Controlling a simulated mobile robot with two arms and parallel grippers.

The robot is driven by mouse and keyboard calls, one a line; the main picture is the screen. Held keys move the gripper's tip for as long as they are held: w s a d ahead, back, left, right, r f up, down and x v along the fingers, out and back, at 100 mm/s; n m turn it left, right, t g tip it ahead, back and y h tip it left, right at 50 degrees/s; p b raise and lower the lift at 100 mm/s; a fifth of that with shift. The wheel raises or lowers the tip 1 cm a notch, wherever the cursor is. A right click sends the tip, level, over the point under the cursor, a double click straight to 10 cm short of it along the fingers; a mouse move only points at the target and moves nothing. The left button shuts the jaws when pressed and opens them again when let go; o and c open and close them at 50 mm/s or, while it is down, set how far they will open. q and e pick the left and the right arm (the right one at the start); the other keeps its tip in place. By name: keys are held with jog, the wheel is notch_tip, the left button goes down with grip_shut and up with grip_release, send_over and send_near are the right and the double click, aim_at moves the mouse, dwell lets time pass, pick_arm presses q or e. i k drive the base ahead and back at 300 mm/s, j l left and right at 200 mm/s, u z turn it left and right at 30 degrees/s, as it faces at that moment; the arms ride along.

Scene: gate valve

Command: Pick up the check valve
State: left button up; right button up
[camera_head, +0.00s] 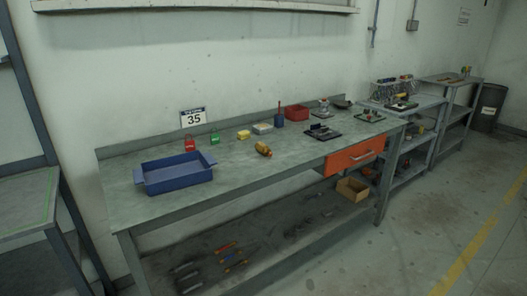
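A small brass-coloured, roughly cylindrical fitting (263,149), which looks like the check valve, lies on its side on the grey workbench (225,170). It is near the middle of the bench top, towards the front edge, with nothing touching it. It is too small to make out details. Neither of my grippers shows in the head view.
A blue tray (175,183) stands at the bench's left. Behind are red (190,145) and green (214,138) padlock-like items, a yellow item (244,134) and a red bin (297,112). An orange drawer (355,156) hangs under the right side. Floor in front is clear.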

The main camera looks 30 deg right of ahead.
aim_at(260, 147)
jog(key=i+l+z, duration=0.15)
jog(key=l+z, duration=0.2)
jog(key=z, duration=0.15)
jog(key=i+l+z, duration=0.25)
jog(key=z, duration=0.25)
jog(key=i+l+u, duration=0.4)
jog(key=i+l, duration=0.25)
jog(key=i+l+u, duration=0.2)
jog(key=i+l, duration=0.25)
jog(key=i+l+u, duration=0.2)
jog(key=l, duration=0.25)
jog(key=i+l+u, duration=0.2)
jog(key=i+l, duration=0.2)
jog(key=l, duration=0.1)
